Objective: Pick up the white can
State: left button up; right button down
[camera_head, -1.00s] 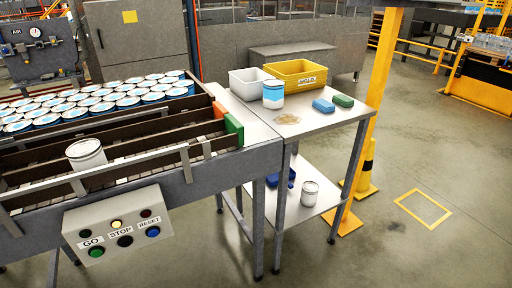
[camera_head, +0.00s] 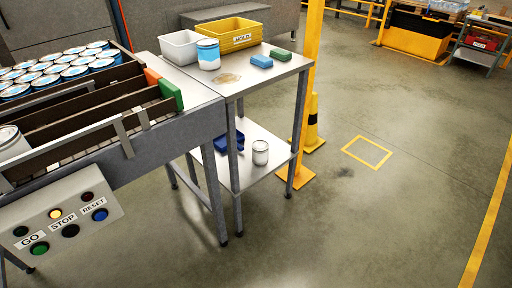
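A plain white can (camera_head: 260,153) stands upright on the lower shelf (camera_head: 262,176) of the metal side table, beside a dark blue object (camera_head: 229,141). Another plain whitish can (camera_head: 11,143) stands on the near lane of the roller conveyor at the left edge, partly cut off by the frame. A blue and white can (camera_head: 208,55) stands on the table top. Neither of my grippers is in view.
The table top (camera_head: 262,79) also holds a white bin (camera_head: 180,48), a yellow HOLD bin (camera_head: 231,37), and blue (camera_head: 262,61) and green (camera_head: 283,54) blocks. A yellow post (camera_head: 312,60) stands right of the table. Open floor (camera_head: 400,220) lies to the right.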

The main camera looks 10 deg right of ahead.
aim_at(260, 148)
jog(key=i+l, duration=0.25)
jog(key=l, duration=0.2)
jog(key=i+l, duration=0.25)
jog(key=l, duration=0.2)
jog(key=i+l, duration=0.25)
jog(key=l, duration=0.15)
jog(key=i+l, duration=0.3)
jog(key=l, duration=0.15)
